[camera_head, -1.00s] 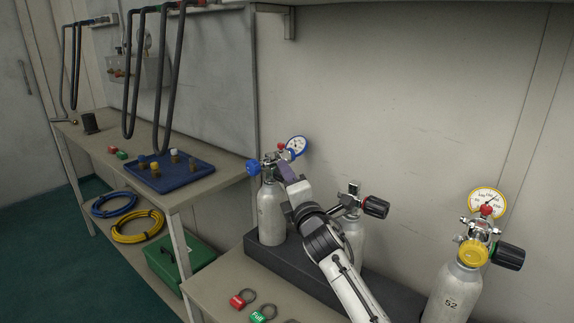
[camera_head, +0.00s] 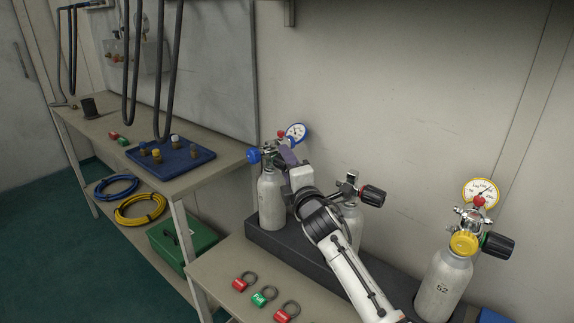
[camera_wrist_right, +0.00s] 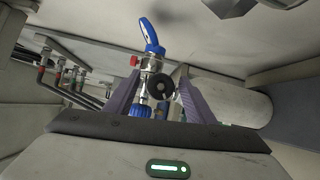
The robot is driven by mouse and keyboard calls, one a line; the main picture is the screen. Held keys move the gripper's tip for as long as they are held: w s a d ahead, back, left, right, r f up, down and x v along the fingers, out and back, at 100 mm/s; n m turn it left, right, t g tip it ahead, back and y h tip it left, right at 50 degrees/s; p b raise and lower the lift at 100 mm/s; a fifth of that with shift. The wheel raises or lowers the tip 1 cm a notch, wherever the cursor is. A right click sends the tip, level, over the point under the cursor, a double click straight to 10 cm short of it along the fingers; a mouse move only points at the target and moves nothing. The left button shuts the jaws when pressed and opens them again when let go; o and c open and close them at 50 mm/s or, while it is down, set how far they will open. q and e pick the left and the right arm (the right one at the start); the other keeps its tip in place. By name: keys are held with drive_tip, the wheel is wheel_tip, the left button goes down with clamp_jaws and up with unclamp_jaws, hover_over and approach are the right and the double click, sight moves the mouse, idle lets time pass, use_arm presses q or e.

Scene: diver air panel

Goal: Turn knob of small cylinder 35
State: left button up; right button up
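The left small cylinder (camera_head: 271,202) stands upright in the dark rack, with a blue knob (camera_head: 254,156) and a blue-rimmed gauge (camera_head: 297,132) on its valve. A middle cylinder (camera_head: 353,222) has a black knob (camera_head: 372,196). The right cylinder (camera_head: 443,288) reads 52 and has a yellow-rimmed gauge. I cannot read 35 on any cylinder. My right gripper (camera_head: 288,156) is at the left cylinder's valve. In the right wrist view, its purple fingers (camera_wrist_right: 158,90) are apart, one on each side of the valve and blue knob (camera_wrist_right: 143,110). My left gripper is not in view.
The dark rack (camera_head: 300,250) holds the cylinders on a low bench. Red and green ring tags (camera_head: 258,298) lie at its front. At left, a higher table carries a blue tray (camera_head: 190,160), with hoses hanging above. A green box (camera_head: 180,245) sits on the lower shelf.

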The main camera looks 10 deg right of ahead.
drive_tip(key=shift+s, duration=0.1)
drive_tip(key=s+p, duration=0.1)
drive_tip(key=s, duration=0.9)
drive_tip(key=shift+d, duration=0.3)
